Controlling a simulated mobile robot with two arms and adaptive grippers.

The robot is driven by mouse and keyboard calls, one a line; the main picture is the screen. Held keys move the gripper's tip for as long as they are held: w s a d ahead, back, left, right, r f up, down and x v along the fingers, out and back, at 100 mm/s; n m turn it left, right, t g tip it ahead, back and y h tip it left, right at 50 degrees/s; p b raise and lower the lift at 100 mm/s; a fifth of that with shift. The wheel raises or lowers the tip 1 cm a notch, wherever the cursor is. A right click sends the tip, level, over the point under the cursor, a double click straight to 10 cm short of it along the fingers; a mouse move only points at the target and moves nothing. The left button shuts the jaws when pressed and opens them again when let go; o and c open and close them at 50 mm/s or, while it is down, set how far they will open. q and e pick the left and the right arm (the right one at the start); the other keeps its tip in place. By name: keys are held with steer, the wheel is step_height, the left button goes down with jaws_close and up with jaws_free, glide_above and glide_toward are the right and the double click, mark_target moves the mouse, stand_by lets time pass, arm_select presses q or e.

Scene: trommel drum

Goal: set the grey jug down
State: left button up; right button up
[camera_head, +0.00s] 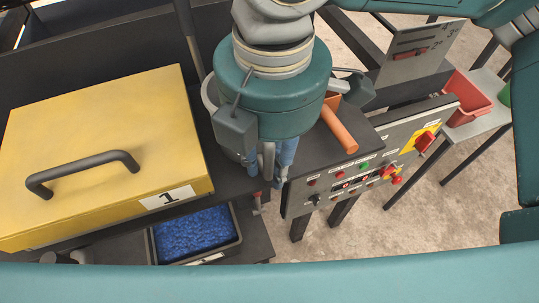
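My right gripper (275,183) points down over the dark bench in the middle of the view. Its grey and blue fingers are close together, and the wrist above hides most of what is around them. A grey rounded rim, probably the grey jug (209,94), shows just left of the wrist. The rest of it is hidden behind the gripper, so I cannot tell whether the fingers hold it or whether it touches the bench. My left gripper is not in view.
A yellow lid (100,130) with a dark handle fills the left. Below it is a tray of blue material (196,233). Right of the gripper are an orange cylinder (339,129) and a control panel (370,170). A red bin (468,100) stands at the right.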

steer(key=shift+r, duration=0.15)
step_height(320, 180, up, 12)
steer(key=shift+s+d+b, duration=0.1)
steer(key=shift+b, duration=0.6)
